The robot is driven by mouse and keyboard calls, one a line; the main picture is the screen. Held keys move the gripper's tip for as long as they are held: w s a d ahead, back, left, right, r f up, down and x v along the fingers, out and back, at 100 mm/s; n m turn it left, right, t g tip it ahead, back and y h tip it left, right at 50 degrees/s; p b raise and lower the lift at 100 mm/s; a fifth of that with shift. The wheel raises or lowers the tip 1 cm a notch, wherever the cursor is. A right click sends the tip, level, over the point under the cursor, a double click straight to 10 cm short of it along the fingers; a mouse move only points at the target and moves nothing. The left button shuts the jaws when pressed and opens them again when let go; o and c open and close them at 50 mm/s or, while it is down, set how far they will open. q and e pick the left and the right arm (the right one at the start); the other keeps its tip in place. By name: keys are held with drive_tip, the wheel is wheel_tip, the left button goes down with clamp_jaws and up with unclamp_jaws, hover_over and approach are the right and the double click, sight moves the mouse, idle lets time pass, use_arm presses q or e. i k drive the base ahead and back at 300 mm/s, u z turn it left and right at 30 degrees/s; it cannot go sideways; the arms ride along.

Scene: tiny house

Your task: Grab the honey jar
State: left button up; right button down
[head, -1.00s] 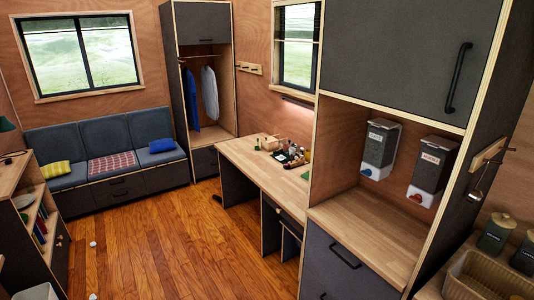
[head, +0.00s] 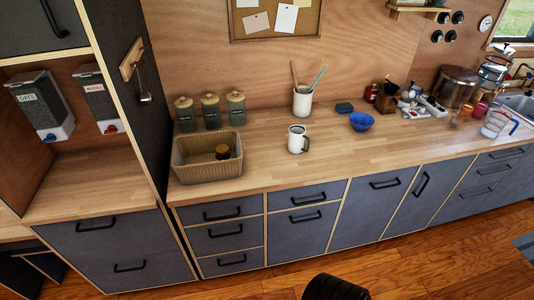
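No label reading honey can be made out. A small jar (head: 222,152) with a dark lid and amber-brown body sits inside the tan ribbed basket (head: 196,172) on the wooden counter; the basket wall hides its lower part. Three dark canisters with wooden lids stand behind the basket: left (head: 186,115), middle (head: 211,112) and right (head: 236,110). Neither of my grippers shows in the head view.
A white mug (head: 297,140), a utensil cup (head: 302,100) and a blue bowl (head: 361,122) stand on the counter (head: 270,165). Several kitchen items crowd its right end. A tall cabinet side (head: 140,100) borders the left. Wooden floor (head: 430,255) lies open in front of the drawers.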

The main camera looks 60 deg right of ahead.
sight(222, 152)
drive_tip(key=z, duration=1.55)
